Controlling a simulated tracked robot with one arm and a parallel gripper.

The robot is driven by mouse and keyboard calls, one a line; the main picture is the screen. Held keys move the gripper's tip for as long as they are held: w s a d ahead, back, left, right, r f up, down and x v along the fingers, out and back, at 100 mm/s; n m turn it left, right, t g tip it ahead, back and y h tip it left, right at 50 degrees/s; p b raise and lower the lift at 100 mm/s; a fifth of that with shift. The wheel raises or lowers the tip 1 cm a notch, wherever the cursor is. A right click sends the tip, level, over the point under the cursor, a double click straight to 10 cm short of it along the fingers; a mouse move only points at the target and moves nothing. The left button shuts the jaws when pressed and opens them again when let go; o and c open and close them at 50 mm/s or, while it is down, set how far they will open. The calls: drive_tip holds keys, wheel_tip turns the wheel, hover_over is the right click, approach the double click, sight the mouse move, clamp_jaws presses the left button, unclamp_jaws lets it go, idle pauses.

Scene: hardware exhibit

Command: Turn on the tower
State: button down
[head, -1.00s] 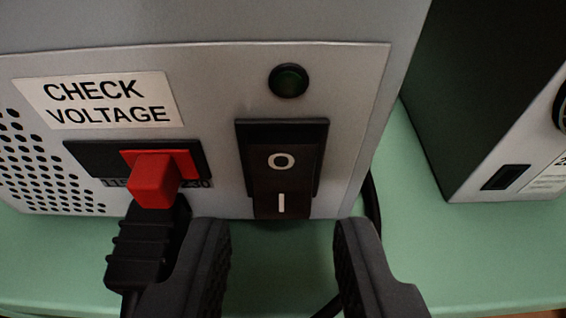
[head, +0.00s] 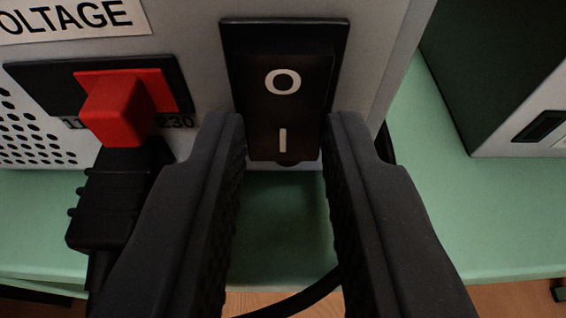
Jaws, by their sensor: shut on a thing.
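The black rocker switch (head: 284,102) is on the tower's grey rear panel (head: 190,55), marked O above and I below. Its lower I end seems to stand out from the frame. My gripper (head: 285,135) has one finger on each side of the switch's lower half, shut on it. The fingertips hide the lower side edges of the switch. A red voltage slider (head: 122,112) sits to the left, with 230 showing at its right. The green indicator lamp is out of view now.
A black power plug (head: 112,200) with its cable stands below the slider, close to my left finger. A dark box (head: 490,70) stands at the right on the green tabletop (head: 430,215). A black cable (head: 315,290) runs below my fingers.

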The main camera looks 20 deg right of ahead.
drive_tip(key=shift+f+t+h+b, duration=0.4)
drive_tip(key=shift+t+b, duration=0.05)
drive_tip(key=shift+t, duration=0.55)
drive_tip(key=shift+w+t, duration=0.1)
drive_tip(key=shift+t, duration=0.3)
drive_tip(key=shift+r, duration=0.1)
drive_tip(key=c, duration=1.5)
unclamp_jaws()
drive_tip(key=p+v, duration=0.1)
drive_tip(key=v, duration=1.2)
drive_tip(key=shift+s+a, duration=0.25)
drive_tip(key=shift+s, duration=0.1)
